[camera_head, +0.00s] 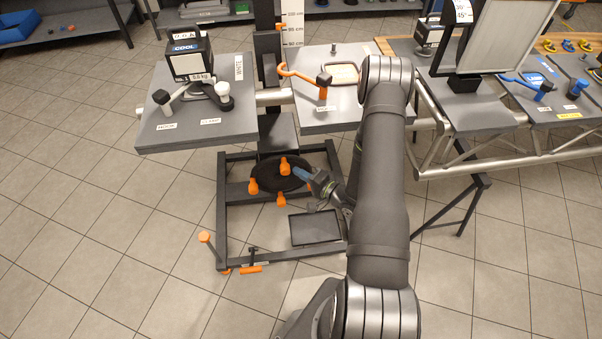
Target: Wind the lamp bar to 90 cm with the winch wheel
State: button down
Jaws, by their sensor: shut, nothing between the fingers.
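The winch wheel (265,176) is a dark disc with several orange knobs, low on the stand's dark frame. My gripper (300,172), with blue fingertips, is at the wheel's right side, close to its upper orange knob (285,165). It is shut and empty; I cannot tell whether it touches the knob. A white height scale (291,22) with cm marks stands on the upright column above. The lamp bar appears to be the pale horizontal tube (270,97) crossing the column, mostly hidden by the grey boards. Its height on the scale is not readable.
The left grey board (165,135) carries a COOL lamp unit (188,58) and clamp levers. The right grey board (340,118) has an orange hook (300,75). A dark tray (315,229) sits below the wheel. Tiled floor is free to the left.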

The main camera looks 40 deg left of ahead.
jog(key=shift+s+a+r+n+h, duration=0.45)
jog(key=shift+s+a+n+h, duration=0.15)
jog(key=shift+s+a, duration=0.1)
jog(key=n+t+h, duration=0.5)
jog(key=n+h, duration=0.1)
jog(key=h, duration=0.2)
send_over(251, 187)
jog(key=d, duration=0.4)
notch_tip(251, 187, down, 3)
jog(key=shift+s+a+f, duration=0.85)
jog(key=shift+a+f, duration=0.05)
jog(key=shift+f, duration=0.25)
jog(key=shift+s+a+f, duration=0.15)
jog(key=shift+f, duration=0.25)
jog(key=shift+s+a+f, duration=0.1)
jog(key=shift+f, duration=0.25)
